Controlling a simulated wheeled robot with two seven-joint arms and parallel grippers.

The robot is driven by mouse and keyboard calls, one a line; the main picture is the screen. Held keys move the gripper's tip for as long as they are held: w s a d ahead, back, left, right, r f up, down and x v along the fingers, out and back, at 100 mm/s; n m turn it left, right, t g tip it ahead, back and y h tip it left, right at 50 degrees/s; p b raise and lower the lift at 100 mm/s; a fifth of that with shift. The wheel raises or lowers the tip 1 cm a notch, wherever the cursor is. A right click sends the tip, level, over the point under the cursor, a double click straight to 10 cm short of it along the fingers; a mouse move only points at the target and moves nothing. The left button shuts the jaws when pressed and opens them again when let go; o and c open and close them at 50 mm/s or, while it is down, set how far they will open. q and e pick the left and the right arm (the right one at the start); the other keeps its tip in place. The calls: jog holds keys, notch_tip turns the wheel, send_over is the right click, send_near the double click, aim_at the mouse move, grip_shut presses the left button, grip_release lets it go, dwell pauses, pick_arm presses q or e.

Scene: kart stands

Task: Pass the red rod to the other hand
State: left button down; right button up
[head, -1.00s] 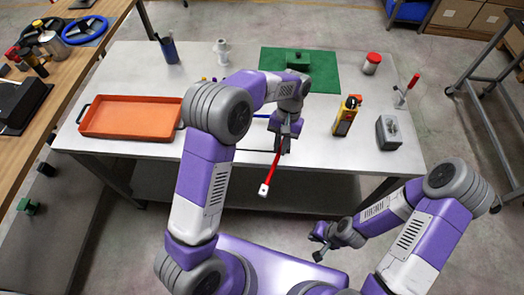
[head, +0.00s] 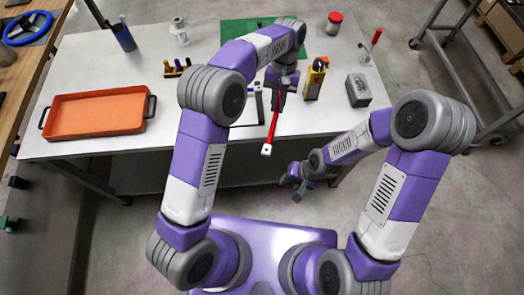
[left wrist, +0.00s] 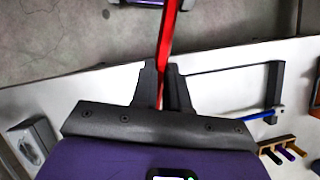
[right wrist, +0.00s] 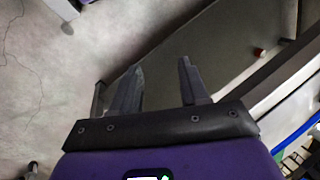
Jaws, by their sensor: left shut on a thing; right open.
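The red rod (head: 273,125) has a pale block at its lower end. My left gripper (head: 281,90) is shut on its upper part and holds it out past the table's front edge, pale end toward me. In the left wrist view the rod (left wrist: 168,40) runs between the shut fingers (left wrist: 161,80). My right gripper (head: 297,182) is lower and to the right of the rod's pale end, apart from it. In the right wrist view its fingers (right wrist: 160,75) are open with nothing between them. A small red and white spot shows there; I cannot tell what it is.
The white table (head: 65,148) carries an orange tray (head: 145,108) at left and a dark frame (head: 243,124) behind the rod. A yellow device (head: 314,80) and grey block (head: 358,90) stand at right.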

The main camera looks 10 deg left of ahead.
aim_at(273, 122)
jog(key=s+a+r+t+h, duration=0.1)
jog(key=a+r+h, duration=0.1)
jog(key=r, duration=0.8)
jog(key=s+a+r+t+h, duration=0.1)
jog(key=a+r, duration=0.1)
jog(key=r, duration=0.8)
jog(key=a+t, duration=0.1)
jog(key=a, duration=0.1)
jog(key=w+a+t, duration=0.1)
jog(key=w+a+f+h, duration=0.1)
jog(key=a, duration=0.1)
jog(key=shift+a+f+n+t, duration=0.1)
jog(key=shift+a+n+t, duration=0.25)
jog(key=shift+n+t, duration=0.05)
jog(key=w, duration=0.7)
jog(key=w+d, duration=0.1)
jog(key=w, duration=0.3)
jog(key=shift+w+d, duration=0.1)
jog(key=shift+w, duration=0.1)
jog(key=shift+w+f, duration=0.1)
jog(key=shift+f, duration=0.45)
